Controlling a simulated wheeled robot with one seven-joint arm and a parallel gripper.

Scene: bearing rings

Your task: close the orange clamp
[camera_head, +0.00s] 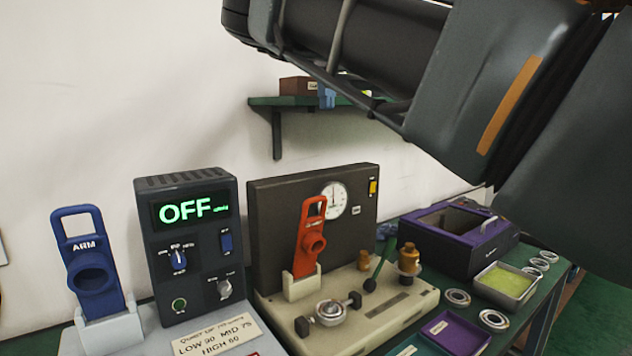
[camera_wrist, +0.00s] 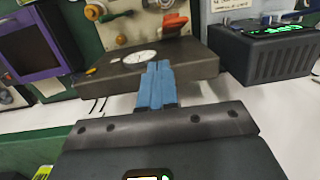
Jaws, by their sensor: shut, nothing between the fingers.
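The orange clamp (camera_head: 311,240) is a red-orange lever with a slotted handle and a round boss. It stands upright, leaning slightly, in a pale holder on the beige base before the dark gauge box. In the wrist view its orange part (camera_wrist: 174,22) shows small at the top, beyond the gauge box. My gripper (camera_wrist: 158,68) has blue fingers shut together with nothing between them. The fingers overlap the gauge box in the picture and are apart from the clamp.
The gauge box (camera_head: 268,205) stands behind the clamp. A similar blue lever (camera_head: 92,283) and a control box (camera_head: 190,290) reading OFF stand left. A ring fixture (camera_head: 330,312), a brass knob (camera_head: 408,258), a purple case (camera_head: 450,252) and a tray (camera_head: 487,297) lie right. A shelf (camera_head: 262,101) hangs behind.

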